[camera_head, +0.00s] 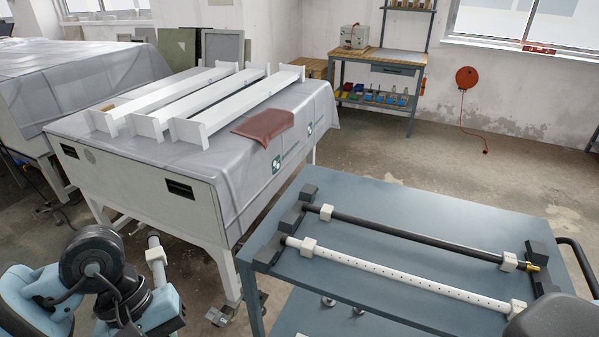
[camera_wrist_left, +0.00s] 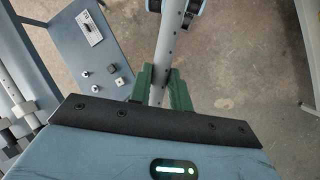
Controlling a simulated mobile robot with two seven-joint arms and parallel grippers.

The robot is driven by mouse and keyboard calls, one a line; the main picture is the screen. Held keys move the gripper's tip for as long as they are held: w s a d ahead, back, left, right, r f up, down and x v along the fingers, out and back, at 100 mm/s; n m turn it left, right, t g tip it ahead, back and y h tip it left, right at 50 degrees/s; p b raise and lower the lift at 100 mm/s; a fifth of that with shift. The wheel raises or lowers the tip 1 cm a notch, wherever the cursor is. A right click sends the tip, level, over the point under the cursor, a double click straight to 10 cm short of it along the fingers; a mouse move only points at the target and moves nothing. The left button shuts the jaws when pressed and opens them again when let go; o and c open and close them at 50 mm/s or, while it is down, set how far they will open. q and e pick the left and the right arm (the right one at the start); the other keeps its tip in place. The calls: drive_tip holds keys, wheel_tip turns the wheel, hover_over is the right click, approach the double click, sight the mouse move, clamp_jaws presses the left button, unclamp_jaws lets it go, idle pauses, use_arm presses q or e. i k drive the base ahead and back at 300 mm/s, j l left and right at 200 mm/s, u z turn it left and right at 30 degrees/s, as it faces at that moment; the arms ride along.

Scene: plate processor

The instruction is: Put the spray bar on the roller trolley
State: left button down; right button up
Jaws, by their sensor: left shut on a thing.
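A pale spray bar (camera_wrist_left: 171,50) with a row of small holes stands between the green fingers of my left gripper (camera_wrist_left: 161,86), which is shut on it. In the head view a short piece of a pale bar with a white collar (camera_head: 155,255) shows beside my left arm; the rest is hidden, as are the left fingers. The roller trolley (camera_head: 350,197) is at the right, with a blue-grey top. A black bar (camera_head: 400,232) and a white perforated bar (camera_head: 390,274) lie across it in dark end blocks (camera_head: 290,218). My right gripper is not in view.
A covered machine (camera_head: 150,165) with white frames (camera_head: 200,95) and a reddish cloth (camera_head: 264,126) stands left of the trolley. The trolley's lower shelf (camera_wrist_left: 75,55) holds several small parts. A workbench (camera_head: 385,65) stands behind. Some floor between machine and trolley is bare.

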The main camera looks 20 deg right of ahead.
sight(414, 205)
drive_tip(key=l+z, duration=0.3)
drive_tip(key=z, duration=0.2)
drive_tip(key=l+z, duration=0.25)
drive_tip(key=z, duration=0.2)
drive_tip(key=i+l+z, duration=0.1)
drive_tip(key=z, duration=0.25)
drive_tip(key=i+z, duration=0.25)
drive_tip(key=z, duration=0.15)
drive_tip(key=i+z, duration=0.15)
drive_tip(key=z, duration=0.2)
